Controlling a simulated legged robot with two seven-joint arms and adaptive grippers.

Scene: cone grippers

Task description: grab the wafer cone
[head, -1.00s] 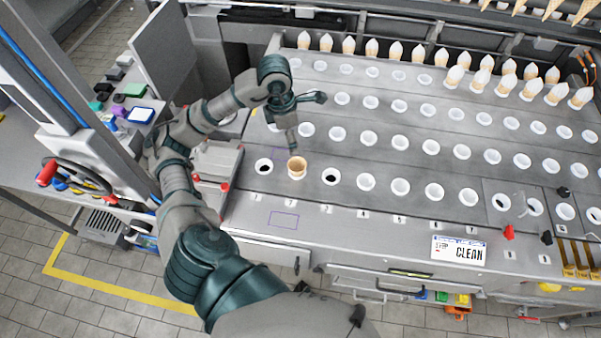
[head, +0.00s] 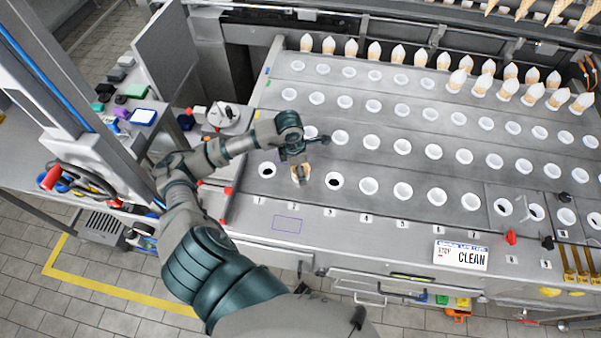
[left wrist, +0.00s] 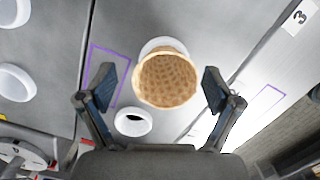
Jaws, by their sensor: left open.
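The wafer cone (head: 301,174) is tan and stands upright in a white-rimmed hole of the front row, above label 2. In the left wrist view the cone (left wrist: 167,80) shows its open round mouth with a waffle pattern inside. My left gripper (head: 300,160) is right over the cone and partly hides it in the head view. In the left wrist view its two fingers (left wrist: 160,88) are spread wide, one on each side of the cone, with gaps between fingers and cone. My right gripper is not in view.
Empty holes sit on both sides, one dark (head: 267,170) to the left and one dark (head: 335,181) to the right. Several filled cones (head: 508,89) stand at the back right. A "CLEAN" sign (head: 461,254) is on the front edge.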

